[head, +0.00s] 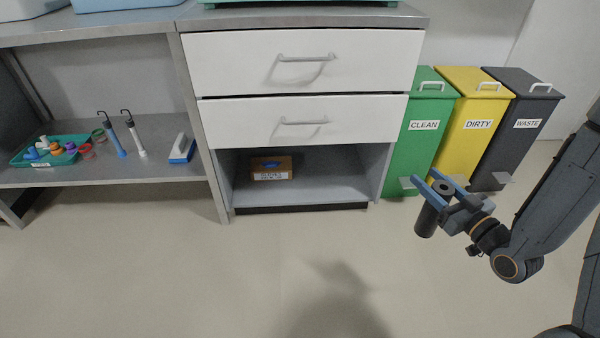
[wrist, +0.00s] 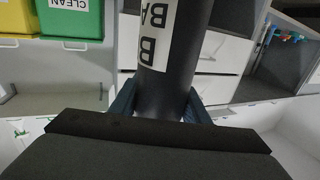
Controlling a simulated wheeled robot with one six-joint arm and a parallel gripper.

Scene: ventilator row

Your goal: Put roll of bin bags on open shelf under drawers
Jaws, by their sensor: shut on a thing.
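The roll of bin bags (head: 427,219) is a dark cylinder, held upright in my gripper (head: 440,186) in front of the bins at the right of the head view. The blue jaws are shut around it. In the wrist view the roll (wrist: 178,75) shows large between the jaws, with a white label partly readable. The open shelf (head: 320,190) is the bay under two white drawers (head: 300,62), left of my gripper. A small brown box (head: 271,168) with a label stands at its back left. The rest of the shelf is bare.
Green CLEAN (head: 424,150), yellow DIRTY (head: 465,145) and dark WASTE (head: 512,150) bins stand right of the drawers. At left, a lower shelf holds a teal tray (head: 30,162) and a blue-and-white brush-like thing (head: 182,150). The floor (head: 240,270) in front is clear.

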